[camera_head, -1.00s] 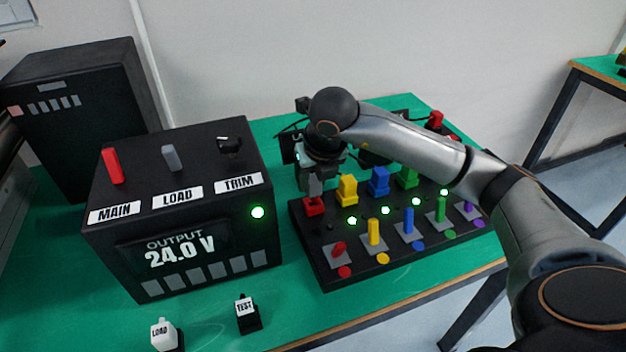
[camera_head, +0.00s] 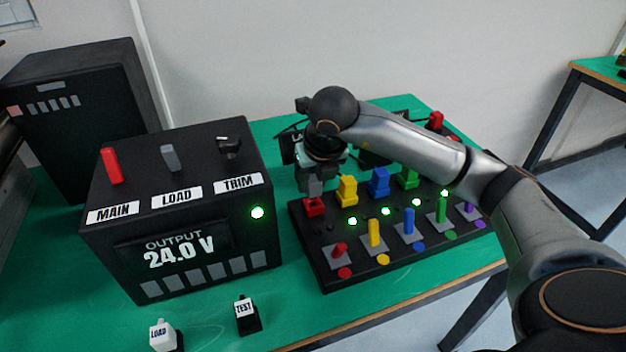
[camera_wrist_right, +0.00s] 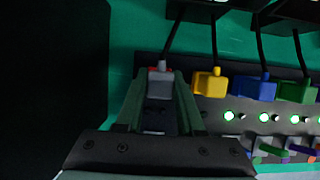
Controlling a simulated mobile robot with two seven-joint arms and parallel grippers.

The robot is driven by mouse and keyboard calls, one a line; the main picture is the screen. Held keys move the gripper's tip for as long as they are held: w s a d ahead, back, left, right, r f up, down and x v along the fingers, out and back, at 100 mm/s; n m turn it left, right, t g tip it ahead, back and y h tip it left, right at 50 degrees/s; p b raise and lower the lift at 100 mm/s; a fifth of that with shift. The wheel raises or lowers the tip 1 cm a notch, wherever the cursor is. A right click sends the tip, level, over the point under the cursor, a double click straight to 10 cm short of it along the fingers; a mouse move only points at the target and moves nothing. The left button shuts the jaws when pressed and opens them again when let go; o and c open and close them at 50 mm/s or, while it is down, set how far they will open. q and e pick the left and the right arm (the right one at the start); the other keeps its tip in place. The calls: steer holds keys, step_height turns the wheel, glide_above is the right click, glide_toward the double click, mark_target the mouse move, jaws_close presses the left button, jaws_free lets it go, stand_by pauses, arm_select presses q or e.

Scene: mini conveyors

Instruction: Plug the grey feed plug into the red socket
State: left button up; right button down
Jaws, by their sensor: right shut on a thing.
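The red socket (camera_head: 314,208) is at the back left of the black socket panel (camera_head: 335,275). My right gripper (camera_head: 314,190) points down directly over it and is shut on the grey feed plug. In the right wrist view the grey plug (camera_wrist_right: 160,84) sits between the fingertips, with a little red showing around its far end. The fingers cover most of the plug in the head view. It is at the socket, but I cannot tell how deep it sits. My left gripper is not in view.
Yellow (camera_head: 347,190), blue (camera_head: 378,181) and green (camera_head: 407,175) plugs stand in the row beside the red socket. Several coloured levers and green lights are in front. A black power supply (camera_head: 180,215) stands close on the left. TEST (camera_head: 246,315) and LOAD (camera_head: 163,335) switches sit at the front.

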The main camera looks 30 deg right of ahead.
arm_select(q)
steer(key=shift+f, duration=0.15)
arm_select(e)
steer(key=shift+f, duration=0.2)
arm_select(q)
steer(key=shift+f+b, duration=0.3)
steer(key=shift+b, duration=0.15)
arm_select(e)
steer(key=shift+f, duration=0.35)
arm_select(q)
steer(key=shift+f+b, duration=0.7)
steer(key=shift+b, duration=0.05)
arm_select(e)
steer(key=shift+f, duration=0.85)
steer(key=shift+c, duration=2.2)
jaws_free()
steer(key=shift+s+r, duration=0.1)
steer(key=shift+r, duration=0.5)
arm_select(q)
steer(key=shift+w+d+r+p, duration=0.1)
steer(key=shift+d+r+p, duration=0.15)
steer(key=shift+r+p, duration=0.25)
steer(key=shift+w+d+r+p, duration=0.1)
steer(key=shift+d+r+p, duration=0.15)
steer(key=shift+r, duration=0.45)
arm_select(e)
steer(key=v, duration=1.1)
steer(key=shift+s, duration=0.25)
